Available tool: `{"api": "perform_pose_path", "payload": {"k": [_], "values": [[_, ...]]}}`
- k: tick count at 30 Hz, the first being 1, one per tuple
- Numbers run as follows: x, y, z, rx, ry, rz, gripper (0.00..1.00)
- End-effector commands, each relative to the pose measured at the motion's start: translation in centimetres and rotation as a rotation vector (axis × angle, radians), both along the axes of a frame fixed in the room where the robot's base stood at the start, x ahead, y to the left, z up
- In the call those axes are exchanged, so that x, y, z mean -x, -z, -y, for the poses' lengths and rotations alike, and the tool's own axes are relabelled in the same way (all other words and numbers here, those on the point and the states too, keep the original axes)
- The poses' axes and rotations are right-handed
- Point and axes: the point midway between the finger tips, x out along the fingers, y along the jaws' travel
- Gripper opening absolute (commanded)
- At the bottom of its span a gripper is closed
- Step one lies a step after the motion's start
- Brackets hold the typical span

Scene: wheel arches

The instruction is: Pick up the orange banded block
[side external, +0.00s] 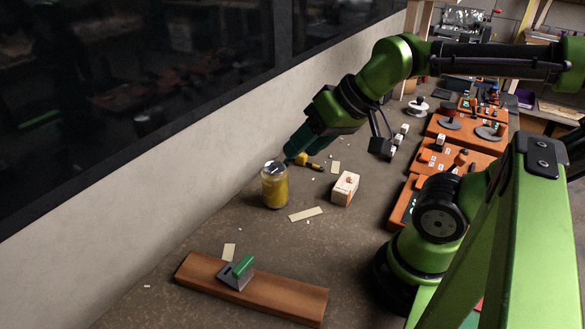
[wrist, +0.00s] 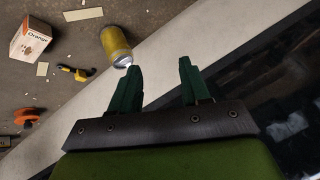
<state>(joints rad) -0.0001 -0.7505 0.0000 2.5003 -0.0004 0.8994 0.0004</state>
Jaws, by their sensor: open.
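A small white box with orange bands (side external: 345,188) stands on the grey table, right of a yellow can. In the wrist view this box (wrist: 30,38) lies at the upper left, with the word "Orange" on one face. My gripper (side external: 277,167) is up at the can's top, to the left of the box and apart from it. In the wrist view my gripper (wrist: 158,71) has its two dark green fingers spread with nothing between them. The left fingertip overlaps the can's lower end there; I cannot tell whether it touches.
The yellow can (side external: 275,190) is close to the pale wall. A yellow and black tool (side external: 310,162) lies behind it. A wooden board with a green-handled piece (side external: 243,267) is in front. Orange trays (side external: 455,160) line the right. Flat pale strips (side external: 306,214) lie between.

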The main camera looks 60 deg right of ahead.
Motion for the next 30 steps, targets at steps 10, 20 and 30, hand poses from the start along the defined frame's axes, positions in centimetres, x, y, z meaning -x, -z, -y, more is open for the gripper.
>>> {"api": "perform_pose_path", "payload": {"k": [10,20,30], "values": [[0.0,0.0,0.0,0.0,0.0,-0.001,0.59],[0.0,0.0,0.0,0.0,0.0,-0.001,0.78],[-2.1,3.1,7.2,-0.047,0.277,-0.215,0.78]]}}
